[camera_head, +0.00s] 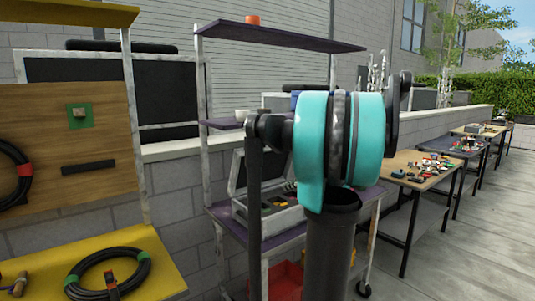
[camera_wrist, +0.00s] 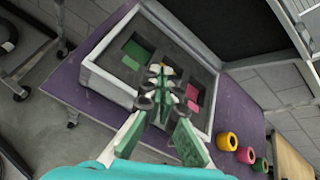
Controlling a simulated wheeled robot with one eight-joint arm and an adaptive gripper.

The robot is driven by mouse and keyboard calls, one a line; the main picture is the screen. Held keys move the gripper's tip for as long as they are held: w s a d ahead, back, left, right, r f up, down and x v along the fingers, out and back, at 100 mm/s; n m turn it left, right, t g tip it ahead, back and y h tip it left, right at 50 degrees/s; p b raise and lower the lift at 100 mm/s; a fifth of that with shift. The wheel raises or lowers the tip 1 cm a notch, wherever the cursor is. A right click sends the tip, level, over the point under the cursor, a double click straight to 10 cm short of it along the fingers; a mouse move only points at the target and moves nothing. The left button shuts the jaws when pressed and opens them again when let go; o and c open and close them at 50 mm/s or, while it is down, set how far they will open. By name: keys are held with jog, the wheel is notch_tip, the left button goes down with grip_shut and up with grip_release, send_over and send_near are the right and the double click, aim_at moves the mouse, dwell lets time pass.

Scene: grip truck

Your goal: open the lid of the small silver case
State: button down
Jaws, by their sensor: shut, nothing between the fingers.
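The small silver case (camera_head: 268,222) stands on a purple shelf, partly hidden by my arm. Its lid (camera_head: 252,168) is raised and leans back, so the case is open. In the wrist view the case (camera_wrist: 112,82) shows dark foam with recesses holding a green piece and a pink piece, and the dark inside of the lid (camera_wrist: 215,25) rises behind. My gripper (camera_wrist: 161,82) is shut and empty over the open case; whether it touches the foam I cannot tell. The gripper is hidden behind my arm in the head view.
The purple shelf (camera_wrist: 75,95) has free room left of the case. Yellow (camera_wrist: 228,141), pink (camera_wrist: 245,155) and green rolls lie at its right. An upper purple shelf (camera_head: 275,36) overhangs. Workbenches (camera_head: 415,168) with small items stand right; a wooden tool board (camera_head: 65,150) stands left.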

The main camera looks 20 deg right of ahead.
notch_tip(320, 180, up, 18)
jog(key=w+a+n+t+y, duration=0.1)
jog(key=w+a+n+t, duration=0.15)
jog(key=n, duration=1.05)
send_near(257, 141)
jog(key=shift+t, duration=0.35)
jog(key=x, duration=0.7)
jog(key=shift+s+d+f, duration=0.1)
jog(key=shift+s+f, duration=0.05)
jog(key=shift+f, duration=0.2)
jog(key=w, duration=0.2)
jog(key=w+a+r, duration=0.1)
jog(key=w, duration=0.1)
jog(key=w+a+r, duration=0.1)
jog(key=w, duration=0.2)
jog(key=shift+a, duration=0.25)
